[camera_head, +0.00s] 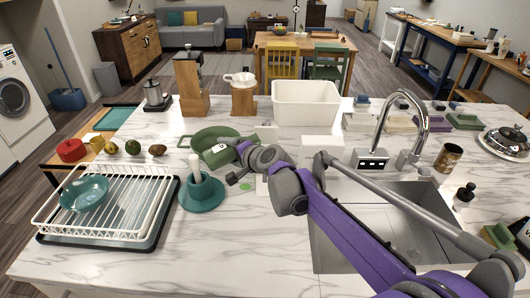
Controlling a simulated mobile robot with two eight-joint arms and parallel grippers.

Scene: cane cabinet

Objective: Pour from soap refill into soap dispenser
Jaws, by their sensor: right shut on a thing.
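My right gripper (232,162) reaches in from the right over the left-middle of the counter. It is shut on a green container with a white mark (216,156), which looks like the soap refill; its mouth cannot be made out. A small dark bottle with a black pump top (463,196) stands at the right of the sink and looks like the soap dispenser. My gripper is far to the left of it. My left gripper is not in view.
A teal dish (202,193) with a white upright piece stands just left of my gripper. A white dish rack (105,215) is further left. A green pan (200,135) and white tub (305,103) lie behind. The faucet (410,110) rises over the sink (405,235).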

